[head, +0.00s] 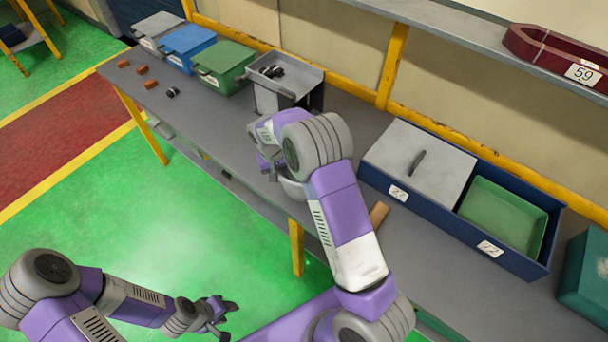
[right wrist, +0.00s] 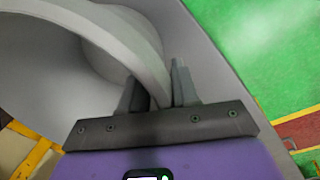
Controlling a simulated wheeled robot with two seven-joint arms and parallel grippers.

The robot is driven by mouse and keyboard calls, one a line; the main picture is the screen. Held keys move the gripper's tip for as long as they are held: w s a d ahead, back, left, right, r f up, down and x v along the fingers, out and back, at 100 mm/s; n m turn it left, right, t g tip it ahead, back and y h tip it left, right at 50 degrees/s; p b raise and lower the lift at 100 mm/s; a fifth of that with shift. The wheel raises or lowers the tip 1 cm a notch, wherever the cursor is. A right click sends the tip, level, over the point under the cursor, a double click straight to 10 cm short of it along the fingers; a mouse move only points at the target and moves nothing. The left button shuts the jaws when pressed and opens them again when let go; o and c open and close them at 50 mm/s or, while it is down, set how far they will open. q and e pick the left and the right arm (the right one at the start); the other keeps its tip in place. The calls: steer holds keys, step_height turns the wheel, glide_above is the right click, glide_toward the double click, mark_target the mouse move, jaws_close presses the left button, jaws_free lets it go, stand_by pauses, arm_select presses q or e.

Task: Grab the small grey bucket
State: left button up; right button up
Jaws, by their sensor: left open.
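The small grey bucket (head: 292,188) stands near the table's front edge in the head view, mostly hidden behind my right arm. In the right wrist view a curved pale grey rim of the bucket (right wrist: 148,62) passes between the two fingers of my right gripper (right wrist: 156,92). The fingers lie close on either side of it; whether they press on it I cannot tell. In the head view my right gripper (head: 268,155) is partly covered by its own wrist. My left gripper (head: 218,312) is open and empty, low over the green floor, away from the table.
A grey tray with dark parts (head: 285,90) stands behind the bucket. Green (head: 224,62), blue (head: 187,42) and grey (head: 158,28) bins line the back left. A blue box (head: 525,262) with a green tray (head: 503,218) stands right. A brown block (head: 379,214) lies near my right arm.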

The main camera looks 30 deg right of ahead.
jaws_close()
